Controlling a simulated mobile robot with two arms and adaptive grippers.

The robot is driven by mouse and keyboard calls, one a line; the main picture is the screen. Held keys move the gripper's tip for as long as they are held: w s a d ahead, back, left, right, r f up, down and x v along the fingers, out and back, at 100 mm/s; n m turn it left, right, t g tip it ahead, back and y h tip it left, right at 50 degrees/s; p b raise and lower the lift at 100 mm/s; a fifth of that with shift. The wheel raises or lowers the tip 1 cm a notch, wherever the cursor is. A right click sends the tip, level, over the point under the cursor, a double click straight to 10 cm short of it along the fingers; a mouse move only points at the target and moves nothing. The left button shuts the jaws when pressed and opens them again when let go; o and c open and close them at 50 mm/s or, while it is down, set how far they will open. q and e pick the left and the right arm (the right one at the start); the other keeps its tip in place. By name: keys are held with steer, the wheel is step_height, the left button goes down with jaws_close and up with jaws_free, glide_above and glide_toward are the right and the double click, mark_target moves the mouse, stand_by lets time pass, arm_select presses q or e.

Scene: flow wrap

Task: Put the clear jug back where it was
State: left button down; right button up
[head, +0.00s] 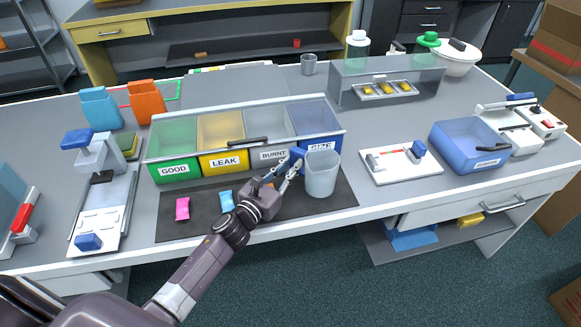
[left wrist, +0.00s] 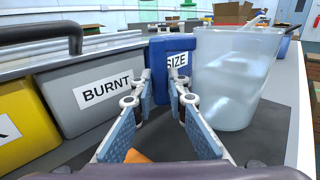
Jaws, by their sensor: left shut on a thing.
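The clear jug (head: 321,174) is upright at the right part of the dark mat (head: 340,196), in front of the SIZE bin. It also shows in the left wrist view (left wrist: 236,78), just right of my fingers. In the left wrist view the fingertips (left wrist: 163,82) overlap the blue SIZE bin (left wrist: 174,55). My right gripper is out of view.
The GOOD (head: 174,169), LEAK (head: 224,161) and BURNT bins stand behind the mat. Pink (head: 182,209) and blue (head: 226,200) packets lie on it. A white board (head: 401,165) and a blue tub (head: 467,146) stand right. A grey cup (head: 308,64) stands at the back.

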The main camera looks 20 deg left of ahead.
arm_select(q)
steer(key=shift+f, duration=0.15)
steer(key=c, duration=1.9)
jaws_free()
steer(key=shift+r, duration=0.25)
steer(key=s, duration=0.3)
steer(key=s+a+b, duration=0.1)
steer(key=s, duration=0.3)
steer(key=s+a, duration=0.1)
steer(key=s, duration=0.2)
steer(key=shift+s+f+b, duration=0.2)
steer(key=shift+s+b, duration=0.1)
steer(key=shift+s, duration=0.05)
steer(key=shift+s+a+r, duration=0.15)
steer(key=shift+s, duration=0.4)
